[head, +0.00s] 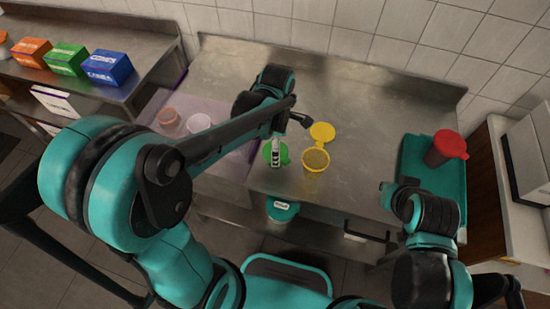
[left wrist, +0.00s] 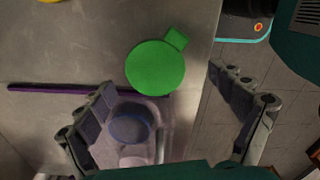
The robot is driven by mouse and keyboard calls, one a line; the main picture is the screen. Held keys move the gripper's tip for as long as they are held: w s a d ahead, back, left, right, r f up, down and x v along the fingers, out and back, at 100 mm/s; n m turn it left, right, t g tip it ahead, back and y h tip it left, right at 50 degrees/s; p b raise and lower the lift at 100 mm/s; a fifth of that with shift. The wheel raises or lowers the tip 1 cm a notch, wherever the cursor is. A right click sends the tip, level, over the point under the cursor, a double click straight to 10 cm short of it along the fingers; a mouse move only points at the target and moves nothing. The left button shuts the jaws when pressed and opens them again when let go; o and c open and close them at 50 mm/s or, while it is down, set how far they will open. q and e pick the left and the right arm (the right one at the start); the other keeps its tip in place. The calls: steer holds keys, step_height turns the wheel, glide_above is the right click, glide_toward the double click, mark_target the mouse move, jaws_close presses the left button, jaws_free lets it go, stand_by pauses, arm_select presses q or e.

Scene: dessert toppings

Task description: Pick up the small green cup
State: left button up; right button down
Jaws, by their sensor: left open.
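A small green cup or lid (head: 284,155) is on the metal table, partly hidden by my gripper in the head view. In the left wrist view the green round top (left wrist: 155,68) with a square tab is seen from above; its height cannot be told. My left gripper (head: 288,137) is over it. Its open fingers (left wrist: 163,84) stand to either side of the green top in the left wrist view, with nothing held. My right arm is folded at the lower right of the head view; the state of its gripper is unclear.
A yellow cup (head: 315,161) and yellow lid (head: 322,132) stand close to the right. A red-lidded cup (head: 442,150) stands on a teal tray (head: 414,160). Pale cups (head: 198,123) sit on a purplish mat (head: 240,160) at left. Free table lies right of the yellow cup.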

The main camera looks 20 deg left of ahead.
arm_select(q)
steer(key=f, duration=0.1)
steer(key=f+b, duration=0.1)
steer(key=f, duration=0.1)
steer(key=f+b, duration=0.1)
steer(key=f, duration=0.1)
steer(key=shift+w+a+f, duration=0.1)
steer(key=shift+w+f, duration=0.1)
steer(key=shift+w, duration=0.2)
steer(key=shift+r, duration=0.1)
steer(key=c, duration=1.1)
